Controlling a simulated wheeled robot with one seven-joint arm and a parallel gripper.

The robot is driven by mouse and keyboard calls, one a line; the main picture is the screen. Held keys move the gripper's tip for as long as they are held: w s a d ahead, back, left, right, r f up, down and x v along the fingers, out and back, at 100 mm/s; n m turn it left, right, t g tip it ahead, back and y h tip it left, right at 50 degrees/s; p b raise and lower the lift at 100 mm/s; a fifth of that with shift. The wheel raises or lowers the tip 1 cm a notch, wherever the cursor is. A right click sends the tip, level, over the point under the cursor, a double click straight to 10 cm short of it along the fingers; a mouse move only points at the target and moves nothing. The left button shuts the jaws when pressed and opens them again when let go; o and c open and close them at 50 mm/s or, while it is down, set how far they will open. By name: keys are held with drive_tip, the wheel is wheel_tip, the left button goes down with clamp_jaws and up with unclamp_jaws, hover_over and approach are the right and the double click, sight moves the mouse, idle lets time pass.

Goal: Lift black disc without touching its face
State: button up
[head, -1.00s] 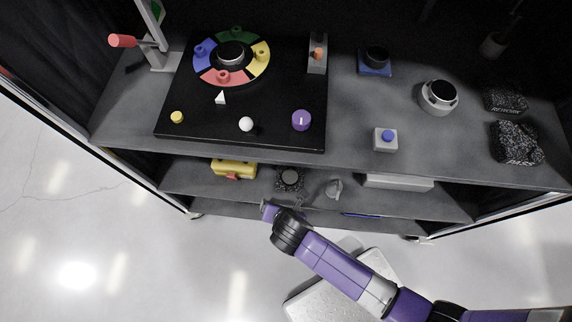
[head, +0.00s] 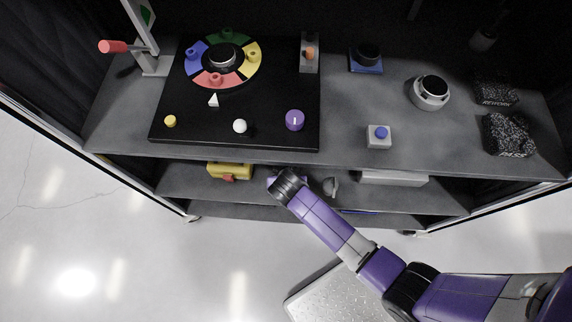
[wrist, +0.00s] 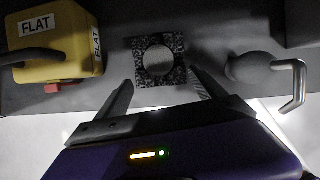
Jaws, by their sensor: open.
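In the wrist view, a round disc (wrist: 158,60), grey in this light, sits in a dark speckled square holder (wrist: 179,76) on the lower shelf. My gripper (wrist: 159,77) is open and empty, with its fingertips to either side of the holder's near part; I cannot tell their height above it. My arm hides this disc in the head view. Other round black-topped pieces show on the upper top: one on a blue base (head: 367,53), one in a white ring (head: 434,86), and one inside the coloured ring (head: 221,55). Which one is the task's black disc is unclear.
A yellow box (wrist: 58,45) labelled FLAT stands left of the holder. A grey rounded piece with a bent metal handle (wrist: 270,70) stands close on the right. The upper top's front edge (head: 340,160) overhangs the shelf. A pale bar (head: 393,178) lies further right.

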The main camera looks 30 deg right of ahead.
drive_tip(key=shift+w+d, duration=0.1)
drive_tip(key=shift+w, duration=0.1)
drive_tip(key=x, duration=0.3)
drive_tip(key=b+x, duration=0.1)
drive_tip(key=x, duration=0.1)
drive_tip(key=shift+w+d+r, duration=0.25)
drive_tip(key=shift+w+d, duration=0.05)
drive_tip(key=shift+w, duration=0.1)
drive_tip(key=shift+d+f, duration=0.1)
drive_tip(key=shift+f, duration=0.2)
